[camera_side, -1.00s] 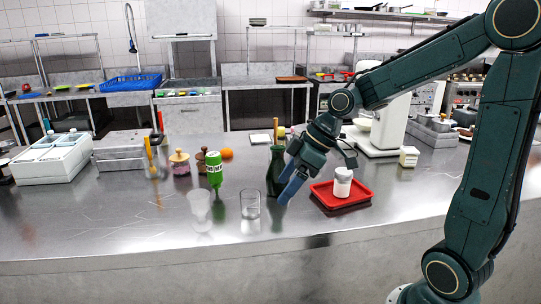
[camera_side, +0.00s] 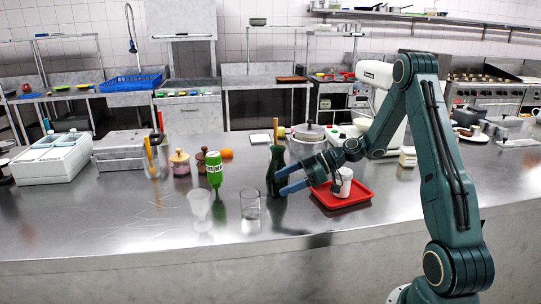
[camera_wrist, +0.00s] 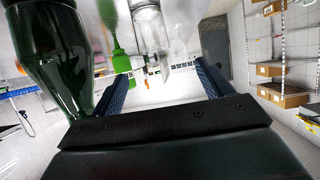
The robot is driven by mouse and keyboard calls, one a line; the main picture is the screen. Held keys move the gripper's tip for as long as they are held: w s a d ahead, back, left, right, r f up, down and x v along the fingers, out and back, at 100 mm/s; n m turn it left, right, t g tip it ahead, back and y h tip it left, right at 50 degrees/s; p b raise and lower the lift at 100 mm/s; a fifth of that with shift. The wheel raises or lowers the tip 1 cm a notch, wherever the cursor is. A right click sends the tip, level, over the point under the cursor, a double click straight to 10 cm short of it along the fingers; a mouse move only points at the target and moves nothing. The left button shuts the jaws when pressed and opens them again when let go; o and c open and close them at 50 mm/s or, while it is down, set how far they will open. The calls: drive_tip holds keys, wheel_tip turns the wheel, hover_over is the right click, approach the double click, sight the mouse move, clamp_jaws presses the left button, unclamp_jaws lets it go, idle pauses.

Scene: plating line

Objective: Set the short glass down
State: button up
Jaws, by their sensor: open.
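The short glass (camera_side: 250,204), a clear straight-sided tumbler, stands upright on the steel counter (camera_side: 130,222). My gripper (camera_side: 281,182) is open and empty to its right, held roughly level with its fingers pointing left towards the glass. A gap shows between fingertips and glass. In the wrist view, which looks upside down, a clear glass (camera_wrist: 148,30) shows ahead, between and beyond the open fingers (camera_wrist: 163,74).
A dark green bottle (camera_side: 276,160) stands close by my fingers and fills the left of the wrist view (camera_wrist: 50,45). A stemmed glass (camera_side: 200,207) and green squeeze bottle (camera_side: 214,172) stand left. A red tray (camera_side: 325,196) bearing a white jar (camera_side: 342,184) lies right.

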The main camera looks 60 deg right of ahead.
sight(250, 204)
drive_tip(key=shift+d+f, duration=0.2)
drive_tip(key=shift+d, duration=0.25)
drive_tip(key=x, duration=0.8)
drive_tip(key=shift+w, duration=0.2)
drive_tip(key=shift+w+a, duration=0.15)
drive_tip(key=shift+x, duration=2.65)
drive_tip(key=shift+w, duration=0.1)
